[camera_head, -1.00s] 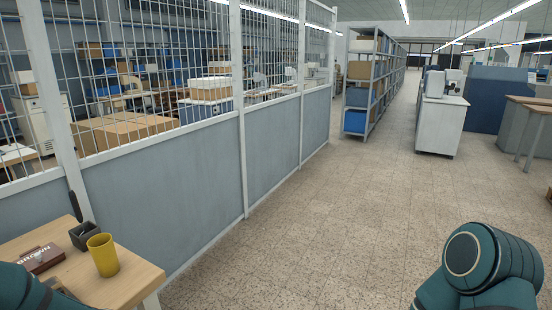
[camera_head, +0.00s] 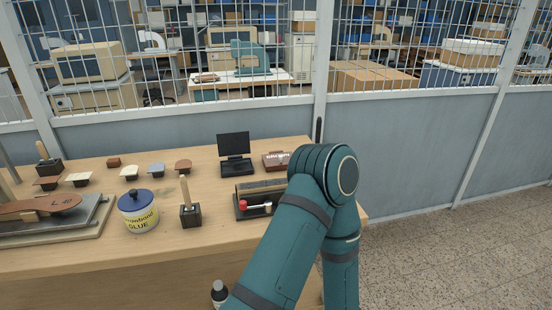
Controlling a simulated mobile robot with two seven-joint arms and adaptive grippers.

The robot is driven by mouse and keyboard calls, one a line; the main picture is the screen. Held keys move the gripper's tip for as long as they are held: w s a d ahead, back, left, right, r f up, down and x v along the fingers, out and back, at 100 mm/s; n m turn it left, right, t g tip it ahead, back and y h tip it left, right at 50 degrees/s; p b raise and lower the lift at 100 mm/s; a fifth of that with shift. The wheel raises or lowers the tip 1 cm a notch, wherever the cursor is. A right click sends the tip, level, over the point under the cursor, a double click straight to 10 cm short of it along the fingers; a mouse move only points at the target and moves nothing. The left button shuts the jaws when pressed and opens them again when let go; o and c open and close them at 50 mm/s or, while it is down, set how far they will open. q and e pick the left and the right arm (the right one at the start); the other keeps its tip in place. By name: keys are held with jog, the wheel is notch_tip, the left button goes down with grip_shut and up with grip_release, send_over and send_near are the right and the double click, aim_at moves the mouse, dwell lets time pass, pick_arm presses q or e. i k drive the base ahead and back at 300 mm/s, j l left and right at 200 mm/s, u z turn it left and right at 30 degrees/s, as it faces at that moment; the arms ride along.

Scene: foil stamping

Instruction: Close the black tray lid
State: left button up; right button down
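The black tray (camera_head: 237,167) stands on the wooden workbench, right of the middle of its back edge. Its black lid (camera_head: 234,144) is open and stands up at the tray's back. Neither of my grippers shows in the head view. One of my teal arms rises from the bottom, with its bent joint to the right of the tray. It covers the right part of the bench.
The workbench (camera_head: 90,255) holds a glue tub (camera_head: 138,211), a tool in a black block (camera_head: 190,208), a device with a red knob (camera_head: 262,197), a brown box (camera_head: 276,160) and several small stamps. A mesh fence stands behind. Floor at right is clear.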

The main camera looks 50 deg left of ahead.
aim_at(233, 144)
jog(key=u, duration=1.95)
